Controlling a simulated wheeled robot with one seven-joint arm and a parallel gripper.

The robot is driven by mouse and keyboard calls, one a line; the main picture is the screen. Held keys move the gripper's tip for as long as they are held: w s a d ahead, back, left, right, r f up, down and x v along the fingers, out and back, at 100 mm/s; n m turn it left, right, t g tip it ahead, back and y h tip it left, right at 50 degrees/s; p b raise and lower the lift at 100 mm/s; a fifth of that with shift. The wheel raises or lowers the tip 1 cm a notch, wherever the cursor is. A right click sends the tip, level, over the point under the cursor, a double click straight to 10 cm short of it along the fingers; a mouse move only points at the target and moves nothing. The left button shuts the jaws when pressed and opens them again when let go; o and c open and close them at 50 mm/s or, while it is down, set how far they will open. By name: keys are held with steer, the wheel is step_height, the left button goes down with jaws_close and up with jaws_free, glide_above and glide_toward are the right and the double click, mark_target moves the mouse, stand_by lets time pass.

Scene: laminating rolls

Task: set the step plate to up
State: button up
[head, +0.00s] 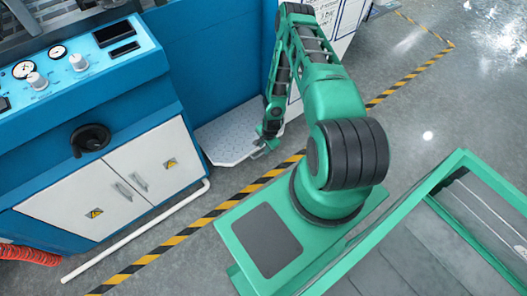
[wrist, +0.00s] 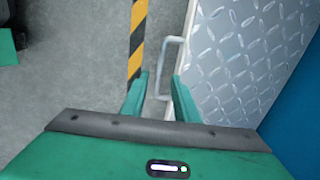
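The step plate (head: 222,138) is a pale grey diamond-tread panel. In the head view it juts out, lowered and roughly flat, from the foot of the blue machine. It fills the right part of the wrist view (wrist: 250,55). A thin grey loop handle (wrist: 164,68) sticks out from its edge. My gripper (head: 263,147) is at the plate's outer edge. In the wrist view its two green fingers (wrist: 160,98) are apart, with the handle's bar between them in the picture. I cannot tell whether either finger touches it.
The blue machine (head: 150,100) with white cabinet doors (head: 110,180) stands to the left. A white pipe (head: 137,232) runs low in front of it. Yellow-black tape (head: 190,232) crosses the grey floor. A white printed panel (head: 335,25) stands behind my arm.

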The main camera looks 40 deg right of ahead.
mark_target(263, 153)
steer(key=shift+w+f, duration=0.2)
steer(key=shift+f, duration=0.8)
steer(key=shift+w+f, duration=0.15)
steer(key=shift+f, duration=0.8)
jaws_close()
steer(key=shift+d, duration=0.1)
